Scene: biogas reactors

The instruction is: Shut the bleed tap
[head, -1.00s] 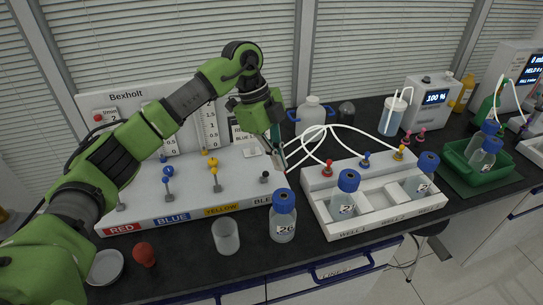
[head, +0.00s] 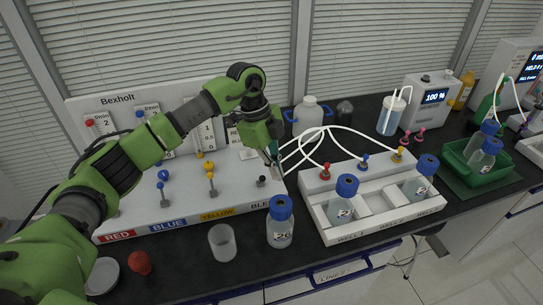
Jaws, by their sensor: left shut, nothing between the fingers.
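The bleed tap (head: 261,181) is a small dark tap on the right end of the white Bexholt panel (head: 235,197), above the label that begins "BLE". The rest of that label is hidden behind a bottle. My left gripper (head: 277,166) points down just above and to the right of the bleed tap. Its fingers are shut with nothing between them, and it looks apart from the tap. The tap's exact handle angle is too small to tell. My right gripper is not in view.
Blue (head: 163,176) and yellow (head: 209,167) taps stand left of the bleed tap. Bottle 26 (head: 280,226) and an empty beaker (head: 222,242) stand in front of the panel. White tubes (head: 318,140) arch close to my gripper toward the well rack (head: 385,226).

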